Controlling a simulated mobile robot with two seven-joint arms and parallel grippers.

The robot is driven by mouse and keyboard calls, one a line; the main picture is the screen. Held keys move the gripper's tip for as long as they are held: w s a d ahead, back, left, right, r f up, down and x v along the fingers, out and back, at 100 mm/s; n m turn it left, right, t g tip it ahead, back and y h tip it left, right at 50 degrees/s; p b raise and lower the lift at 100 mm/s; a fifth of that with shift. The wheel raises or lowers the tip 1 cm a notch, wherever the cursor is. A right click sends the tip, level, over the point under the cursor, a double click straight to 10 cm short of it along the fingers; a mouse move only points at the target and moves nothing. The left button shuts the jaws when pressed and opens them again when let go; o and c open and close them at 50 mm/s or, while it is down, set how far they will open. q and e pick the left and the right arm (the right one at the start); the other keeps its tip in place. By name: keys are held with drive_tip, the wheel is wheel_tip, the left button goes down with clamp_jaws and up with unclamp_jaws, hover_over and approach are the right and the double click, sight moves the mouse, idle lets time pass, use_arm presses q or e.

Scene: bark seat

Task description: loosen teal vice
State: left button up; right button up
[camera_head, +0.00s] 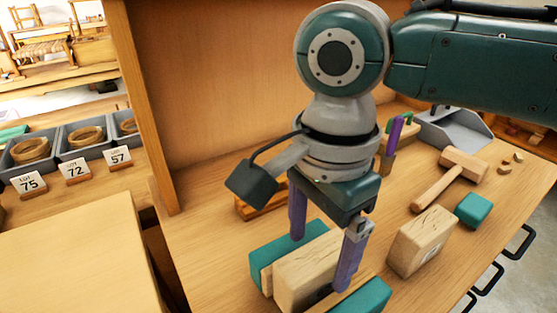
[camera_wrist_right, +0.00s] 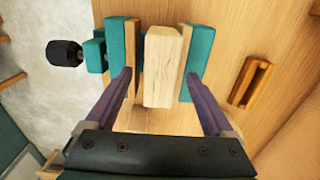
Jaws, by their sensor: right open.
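The teal vice (camera_head: 278,250) stands at the front of the bench, with wood-lined jaws on both sides of a pale wooden block (camera_head: 303,273). In the right wrist view the teal vice (camera_wrist_right: 118,45) has a dark knob (camera_wrist_right: 65,53) at its left end, and the block (camera_wrist_right: 163,70) lies between the jaws. I cannot tell how tightly it is gripped. My right gripper (camera_head: 320,264) is open above the vice, its purple fingers apart over the block and jaws. The fingers also show in the wrist view (camera_wrist_right: 160,76); contact is unclear. My left gripper is out of view.
A cracked wooden block (camera_head: 420,242), a teal cube (camera_head: 473,210) and a mallet (camera_head: 464,164) lie to the right. A grey dustpan (camera_head: 455,132) is behind. A wooden holder (camera_wrist_right: 250,82) is near the back panel (camera_head: 210,90). Numbered bins stand far left.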

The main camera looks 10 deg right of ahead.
drive_tip(key=shift+f, duration=0.35)
clamp_jaws()
idle(0.6)
drive_tip(key=shift+s+d+r+p, duration=0.1)
drive_tip(key=shift+s+p, duration=0.2)
drive_tip(key=shift+p, duration=0.6)
drive_tip(key=shift+o, duration=1)
unclamp_jaws()
